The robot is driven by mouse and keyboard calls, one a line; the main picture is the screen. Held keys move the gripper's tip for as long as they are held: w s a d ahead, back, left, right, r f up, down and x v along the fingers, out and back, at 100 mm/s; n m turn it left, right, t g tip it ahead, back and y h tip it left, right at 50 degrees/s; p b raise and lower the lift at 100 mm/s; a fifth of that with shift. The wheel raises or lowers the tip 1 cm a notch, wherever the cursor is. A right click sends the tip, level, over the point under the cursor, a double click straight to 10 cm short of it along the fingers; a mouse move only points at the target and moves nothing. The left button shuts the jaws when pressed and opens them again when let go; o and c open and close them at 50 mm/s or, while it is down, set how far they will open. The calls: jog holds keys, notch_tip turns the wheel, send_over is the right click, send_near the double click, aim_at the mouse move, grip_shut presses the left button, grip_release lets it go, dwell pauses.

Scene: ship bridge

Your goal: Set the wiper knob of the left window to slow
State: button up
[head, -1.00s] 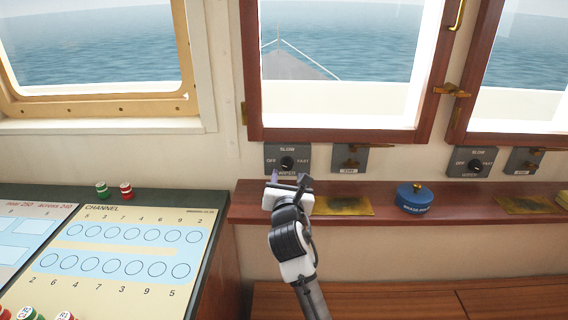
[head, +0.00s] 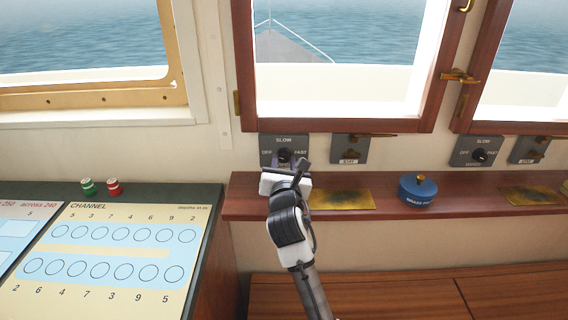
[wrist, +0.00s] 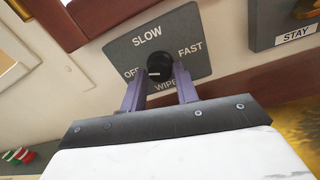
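The left window's wiper knob (wrist: 163,67) is a small black dial on a grey plate (wrist: 190,40) marked OFF, SLOW and FAST. Its white mark points left, towards OFF. The plate also shows in the head view (head: 268,141), under the middle window, with the knob (head: 284,155) just above my gripper (head: 284,164). In the wrist view my gripper (wrist: 159,69) is open, with one purple finger on each side of the knob's lower part. I cannot tell whether either finger touches the knob. The fingers partly cover the OFF and WIPER lettering.
A STAY plate (head: 364,148) sits right of the knob plate. A blue round-lidded item (head: 418,190) and a brass plate (head: 342,198) are on the wooden ledge (head: 460,207). Another wiper plate (head: 477,151) is further right. A channel board (head: 120,250) lies left.

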jog(key=c, duration=0.5)
jog(key=shift+m, duration=0.3)
jog(key=m+b, duration=0.3)
jog(key=shift+a+f, duration=0.1)
jog(key=shift+f, duration=0.05)
jog(key=m+b, duration=0.1)
jog(key=m, duration=0.4)
jog(key=shift+b, duration=0.3)
jog(key=m, duration=0.5)
jog(key=shift+r, duration=0.2)
jog(key=shift+m, duration=0.3)
